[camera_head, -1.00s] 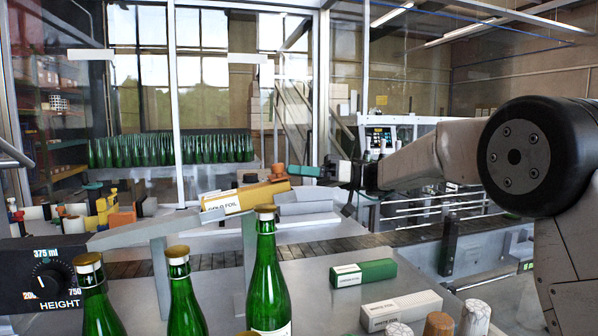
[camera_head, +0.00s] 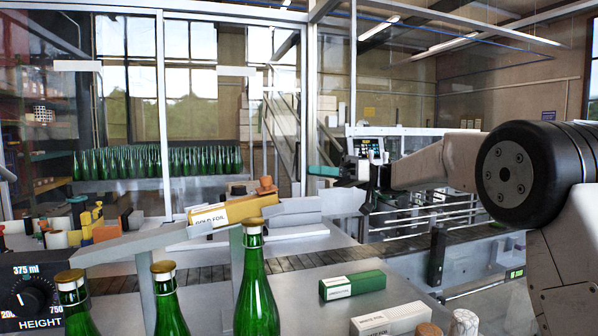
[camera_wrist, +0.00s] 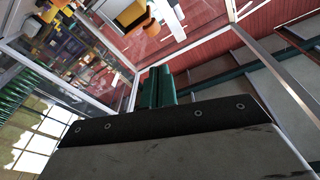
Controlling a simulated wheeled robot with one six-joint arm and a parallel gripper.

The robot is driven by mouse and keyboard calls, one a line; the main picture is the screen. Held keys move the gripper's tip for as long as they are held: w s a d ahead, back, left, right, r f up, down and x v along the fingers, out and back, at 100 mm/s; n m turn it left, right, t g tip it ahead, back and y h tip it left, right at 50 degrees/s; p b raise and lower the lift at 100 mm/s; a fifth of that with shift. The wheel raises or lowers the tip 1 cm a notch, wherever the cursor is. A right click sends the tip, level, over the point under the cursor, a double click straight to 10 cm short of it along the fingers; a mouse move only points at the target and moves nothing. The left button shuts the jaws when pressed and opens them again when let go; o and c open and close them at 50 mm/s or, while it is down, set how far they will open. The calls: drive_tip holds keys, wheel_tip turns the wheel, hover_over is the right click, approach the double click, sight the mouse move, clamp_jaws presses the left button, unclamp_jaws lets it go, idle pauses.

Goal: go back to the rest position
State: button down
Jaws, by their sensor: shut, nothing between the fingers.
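My gripper (camera_head: 323,171) is in the head view at mid-height, its green fingers pointing left. The fingers are shut and hold nothing. It is in the air, right of and above the gold foil box (camera_head: 232,209) on the sloped metal rest, apart from it. In the wrist view my green fingers (camera_wrist: 157,86) are together, with floor and machine frames beyond. My arm reaches in from the right.
Green bottles (camera_head: 256,290) stand at the front left beside the height dial (camera_head: 31,296). A green foil box (camera_head: 352,285) and a white foil box (camera_head: 390,319) lie on the front table. A glass partition and many bottles (camera_head: 155,161) stand behind.

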drive_tip(key=shift+v, duration=0.75)
drive_tip(key=shift+w, duration=0.1)
wheel_tip(320, 180, down, 9)
drive_tip(key=s+m+t+h, duration=0.1)
drive_tip(key=s+m+h, duration=0.2)
drive_tip(key=m, duration=0.4)
drive_tip(key=s+d+f+m+h, duration=0.4)
drive_tip(key=s+f+h, duration=0.1)
drive_tip(key=s, duration=0.4)
drive_tip(key=s+d+f+m+t+h, duration=0.1)
drive_tip(key=s+d+f+h, duration=0.1)
drive_tip(key=s+d, duration=0.4)
drive_tip(key=s+d+f+m+t+h, duration=0.2)
drive_tip(key=s+d+h, duration=0.3)
drive_tip(key=s, duration=1.1)
drive_tip(key=s+d+f+m+t+h, duration=0.1)
drive_tip(key=s+d+f+m+h, duration=0.1)
drive_tip(key=s+d, duration=0.5)
drive_tip(key=shift+s+f+t+h, duration=0.3)
drive_tip(key=shift+s+f+h, duration=0.6)
drive_tip(key=shift+s, duration=1.15)
